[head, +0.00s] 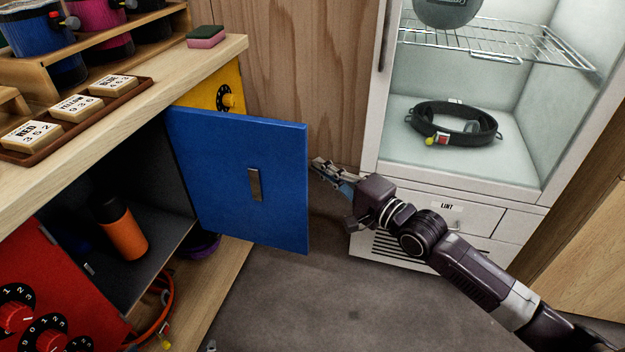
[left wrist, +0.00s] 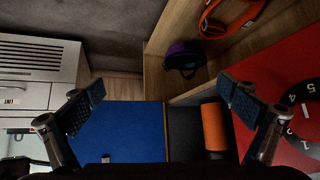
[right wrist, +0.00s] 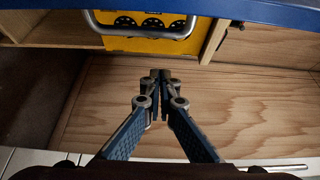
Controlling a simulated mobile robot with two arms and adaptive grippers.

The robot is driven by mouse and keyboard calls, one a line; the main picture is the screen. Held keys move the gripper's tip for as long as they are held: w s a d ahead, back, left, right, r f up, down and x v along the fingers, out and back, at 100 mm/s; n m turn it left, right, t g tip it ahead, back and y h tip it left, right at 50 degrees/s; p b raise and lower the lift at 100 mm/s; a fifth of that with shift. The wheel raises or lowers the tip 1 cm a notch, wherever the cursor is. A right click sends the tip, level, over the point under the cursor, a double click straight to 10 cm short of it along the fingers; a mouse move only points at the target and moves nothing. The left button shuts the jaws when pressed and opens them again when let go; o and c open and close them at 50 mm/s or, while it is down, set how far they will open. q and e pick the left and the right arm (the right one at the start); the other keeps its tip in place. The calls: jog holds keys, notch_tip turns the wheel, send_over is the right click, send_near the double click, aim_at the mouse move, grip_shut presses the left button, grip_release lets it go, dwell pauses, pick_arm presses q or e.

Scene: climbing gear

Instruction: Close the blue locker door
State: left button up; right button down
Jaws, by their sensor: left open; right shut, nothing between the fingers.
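The blue locker door (head: 236,180) stands swung open from the wooden bench, with a small metal handle on its face. It also shows in the left wrist view (left wrist: 128,132), and its edge crosses the top of the right wrist view (right wrist: 200,17). Behind it the dark locker holds an orange bottle (head: 122,230). My right gripper (head: 318,167) is shut and empty, just right of the door's free edge; whether it touches is unclear. It shows in the right wrist view (right wrist: 160,78). My left gripper (left wrist: 165,100) is open and empty, facing the door and locker.
A red locker door (head: 50,285) with dials is at lower left, and a yellow one (head: 215,92) is beyond the blue door. A white cabinet (head: 430,195) stands at the right, behind my right arm. Grey floor (head: 310,300) is clear below the blue door.

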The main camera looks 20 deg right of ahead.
pick_arm(q)
jog(key=shift+w+d+r+t, duration=0.3)
jog(key=shift+w+r+t, duration=0.2)
jog(key=shift+w+r, duration=0.35)
pick_arm(e)
jog(key=s+a, duration=0.2)
jog(key=a, duration=0.1)
jog(key=shift+s, duration=0.15)
pick_arm(q)
jog(key=shift+f, duration=0.1)
